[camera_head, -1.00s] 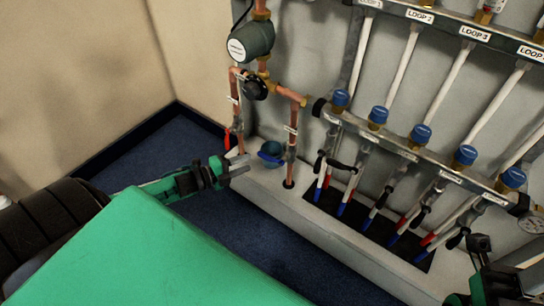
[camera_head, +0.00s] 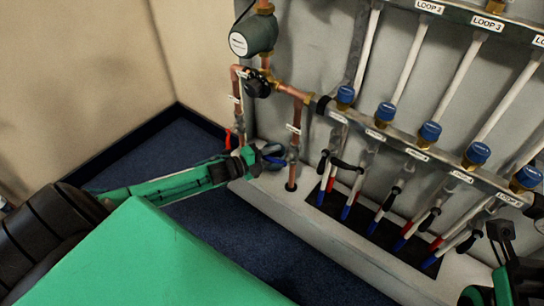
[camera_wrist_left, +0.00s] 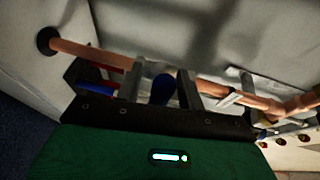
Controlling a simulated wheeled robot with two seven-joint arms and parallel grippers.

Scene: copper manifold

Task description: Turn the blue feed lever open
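The blue feed lever (camera_head: 272,157) is on the copper pipe low at the left of the manifold, partly hidden by my left gripper. My left gripper (camera_head: 266,158) is at the lever. In the left wrist view the dark blue lever end (camera_wrist_left: 163,88) shows between the two spread fingers of the left gripper (camera_wrist_left: 160,86). A narrow gap seems to show beside it, and I cannot tell whether a finger touches it. My right gripper (camera_head: 502,240) is at the lower right, away from the lever; its finger opening is unclear.
A copper pipe (camera_head: 295,140) stands just right of the lever and a red handle (camera_head: 228,139) to the left. The manifold bar (camera_head: 400,142) with blue caps runs right. A white ledge (camera_head: 300,208) lies below. Pipes crowd the left wrist view.

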